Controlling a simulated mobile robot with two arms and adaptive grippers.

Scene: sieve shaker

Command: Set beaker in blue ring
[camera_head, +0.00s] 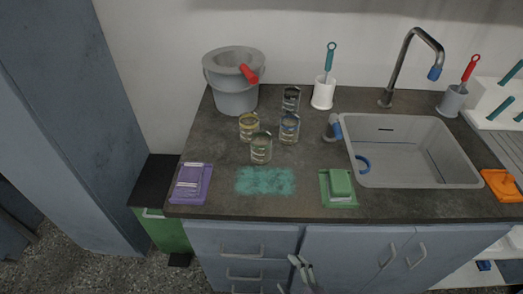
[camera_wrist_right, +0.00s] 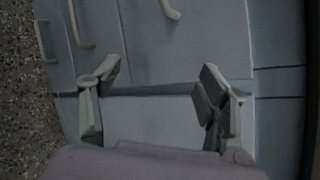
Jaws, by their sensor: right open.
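Several clear glass beakers stand upright in a group on the dark counter: one at the back (camera_head: 290,98), one with a bluish tint (camera_head: 289,127), a yellowish one (camera_head: 249,127) and one at the front (camera_head: 261,148). A curved blue piece (camera_head: 361,164), perhaps the blue ring, shows at the left inside of the sink; I cannot tell its full shape. My right gripper (camera_head: 301,266) is low in front of the cabinet doors, below the counter edge. In the right wrist view it (camera_wrist_right: 158,78) is open and empty, facing the cabinet fronts. My left gripper is out of view.
A grey bucket (camera_head: 234,93) and white brush holder (camera_head: 323,94) stand behind. The sink (camera_head: 414,184) and tap (camera_head: 388,88) are right. A blue-grey item (camera_head: 333,128) sits beside the sink.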

